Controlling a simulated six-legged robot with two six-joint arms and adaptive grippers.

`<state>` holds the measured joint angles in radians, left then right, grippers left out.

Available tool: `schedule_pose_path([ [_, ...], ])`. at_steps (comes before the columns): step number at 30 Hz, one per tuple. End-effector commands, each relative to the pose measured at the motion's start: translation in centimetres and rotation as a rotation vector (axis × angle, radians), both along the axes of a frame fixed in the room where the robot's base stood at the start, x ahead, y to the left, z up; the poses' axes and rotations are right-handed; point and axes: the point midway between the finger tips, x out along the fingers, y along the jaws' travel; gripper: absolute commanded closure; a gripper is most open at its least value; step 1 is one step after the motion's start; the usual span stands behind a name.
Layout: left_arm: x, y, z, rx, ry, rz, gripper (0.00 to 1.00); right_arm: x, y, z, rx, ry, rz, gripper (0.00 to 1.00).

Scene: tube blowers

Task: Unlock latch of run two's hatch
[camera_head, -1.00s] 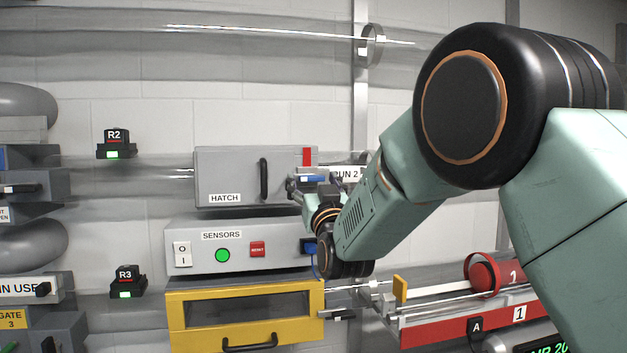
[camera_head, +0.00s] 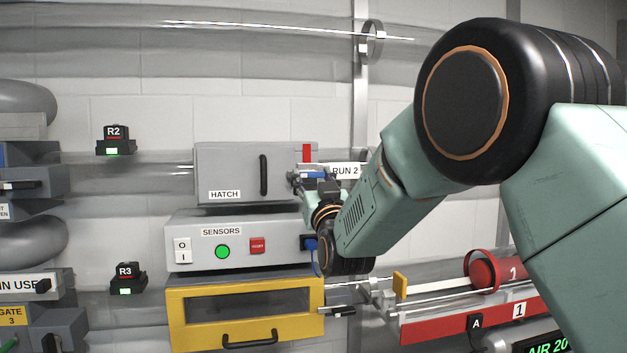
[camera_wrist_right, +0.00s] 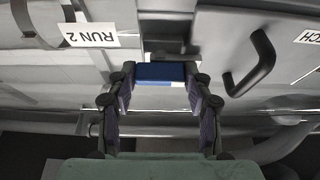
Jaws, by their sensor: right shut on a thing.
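The grey hatch box (camera_head: 228,168) carries a HATCH label and a black upright handle (camera_head: 264,175). A RUN 2 label (camera_head: 345,171) is at its right. A blue latch piece (camera_head: 313,175) is at the hatch's right side, below a small red mark (camera_head: 306,153). My right gripper (camera_head: 303,178) is at this latch, shut on it. In the right wrist view, the blue latch (camera_wrist_right: 160,72) lies between the two fingertips of my right gripper (camera_wrist_right: 160,80). The hatch handle (camera_wrist_right: 252,65) is clear of the fingers. My left gripper is not in view.
The SENSORS box (camera_head: 205,255) with a green light and red button sits under the hatch. Below is a yellow-framed drawer (camera_head: 245,313). A red canister (camera_head: 490,272) lies on a rail at right. R2 (camera_head: 114,140) and R3 (camera_head: 125,278) units are at left.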

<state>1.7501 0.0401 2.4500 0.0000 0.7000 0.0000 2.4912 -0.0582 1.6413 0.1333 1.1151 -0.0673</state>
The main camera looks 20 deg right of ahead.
Motion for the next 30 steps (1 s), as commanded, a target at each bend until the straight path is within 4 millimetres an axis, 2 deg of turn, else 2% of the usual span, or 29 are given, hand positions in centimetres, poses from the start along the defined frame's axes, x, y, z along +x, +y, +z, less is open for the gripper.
schedule_pose_path([
  [11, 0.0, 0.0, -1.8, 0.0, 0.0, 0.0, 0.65, -0.1, -0.2, -0.1, -0.181, 0.01, -0.001, 0.81],
  [21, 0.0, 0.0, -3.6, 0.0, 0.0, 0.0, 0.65, -0.1, -0.4, 0.0, -0.499, 0.036, -0.001, 0.81],
  [30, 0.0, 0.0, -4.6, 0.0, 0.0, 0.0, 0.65, -0.1, -0.5, 0.2, -0.784, 0.059, -0.001, 0.81],
])
